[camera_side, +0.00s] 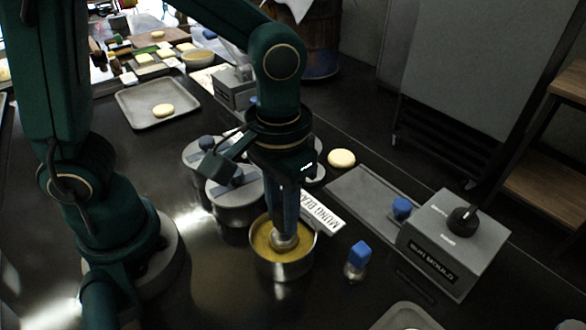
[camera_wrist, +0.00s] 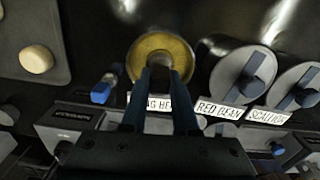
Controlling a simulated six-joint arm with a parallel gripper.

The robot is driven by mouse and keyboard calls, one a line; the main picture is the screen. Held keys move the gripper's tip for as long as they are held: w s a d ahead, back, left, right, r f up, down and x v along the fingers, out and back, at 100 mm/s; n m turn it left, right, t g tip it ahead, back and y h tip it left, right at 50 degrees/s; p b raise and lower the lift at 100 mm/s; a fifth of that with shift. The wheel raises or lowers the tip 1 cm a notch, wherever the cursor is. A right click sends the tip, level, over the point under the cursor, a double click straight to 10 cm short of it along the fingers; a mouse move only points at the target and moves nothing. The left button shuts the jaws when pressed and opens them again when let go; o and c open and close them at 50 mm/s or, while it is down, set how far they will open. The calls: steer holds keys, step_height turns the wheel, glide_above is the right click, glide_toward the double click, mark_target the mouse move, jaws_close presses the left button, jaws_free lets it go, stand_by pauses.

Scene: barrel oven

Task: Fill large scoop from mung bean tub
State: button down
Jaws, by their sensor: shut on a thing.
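The mung bean tub (camera_side: 284,273) is a round metal tub with yellow filling (camera_side: 265,238), standing open on the dark counter. In the wrist view the tub (camera_wrist: 133,66) is at upper centre. My gripper (camera_side: 285,222) points down over the tub, its dark blue fingers shut on the large scoop (camera_side: 285,241). The scoop's silvery part is down in the tub at the filling. How full it is cannot be told. In the wrist view my gripper (camera_wrist: 160,74) reaches to the tub's near edge and the scoop is mostly hidden.
A smaller blue-topped scoop (camera_side: 357,260) stands right of the tub. The MUNG BEAN label (camera_side: 322,212) lies behind the tub. Lidded tubs (camera_side: 236,200) stand behind left. A grey bun mould machine (camera_side: 455,245) is at right. A tray with a dough round (camera_side: 163,110) lies at back left.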

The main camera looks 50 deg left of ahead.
steer(key=shift+r, duration=3.5)
